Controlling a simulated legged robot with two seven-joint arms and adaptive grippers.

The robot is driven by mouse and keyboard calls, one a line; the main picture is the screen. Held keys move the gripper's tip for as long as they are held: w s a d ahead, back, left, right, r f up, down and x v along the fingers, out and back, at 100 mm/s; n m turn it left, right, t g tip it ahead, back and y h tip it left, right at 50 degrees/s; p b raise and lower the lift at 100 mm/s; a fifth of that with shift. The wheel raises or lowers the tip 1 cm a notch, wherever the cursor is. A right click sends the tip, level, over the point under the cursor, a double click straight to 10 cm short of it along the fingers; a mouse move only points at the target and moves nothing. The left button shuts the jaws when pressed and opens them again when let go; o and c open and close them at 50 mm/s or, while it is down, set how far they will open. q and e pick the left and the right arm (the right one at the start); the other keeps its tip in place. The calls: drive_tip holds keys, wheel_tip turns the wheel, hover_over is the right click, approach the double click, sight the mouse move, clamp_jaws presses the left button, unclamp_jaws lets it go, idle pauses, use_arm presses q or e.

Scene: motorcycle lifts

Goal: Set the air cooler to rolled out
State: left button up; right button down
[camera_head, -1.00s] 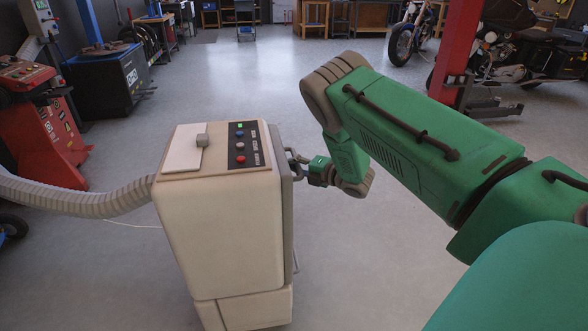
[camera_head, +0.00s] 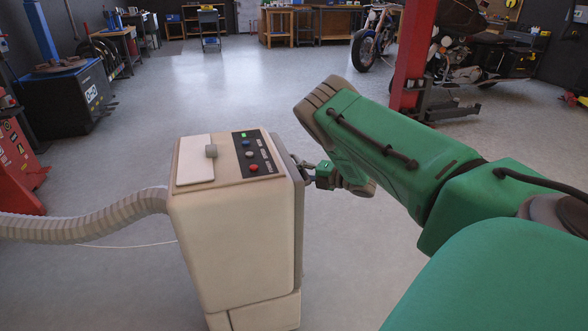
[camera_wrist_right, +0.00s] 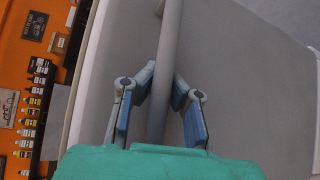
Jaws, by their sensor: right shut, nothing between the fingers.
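The air cooler (camera_head: 238,230) is a beige upright box with a ribbed hose from its left side. It stands in front of me in the head view. Its top carries a dark control panel (camera_head: 251,152) with coloured buttons and a grey knob (camera_head: 211,151). My right gripper (camera_head: 303,170) is at the cooler's right side, partly hidden there. I cannot see firm contact with the bar. My left gripper is not in view.
The ribbed hose (camera_head: 95,222) runs left over the floor. A red machine (camera_head: 18,165) and a dark cabinet (camera_head: 70,97) stand at left. A red lift post (camera_head: 416,55) and motorcycles are at back right. The floor beyond the cooler is open.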

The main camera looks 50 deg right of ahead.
drive_tip(key=shift+s+d, duration=0.1)
drive_tip(key=c, duration=1.5)
unclamp_jaws()
drive_tip(key=shift+c, duration=0.2)
drive_tip(key=v, duration=1.2)
drive_tip(key=shift+f, duration=0.1)
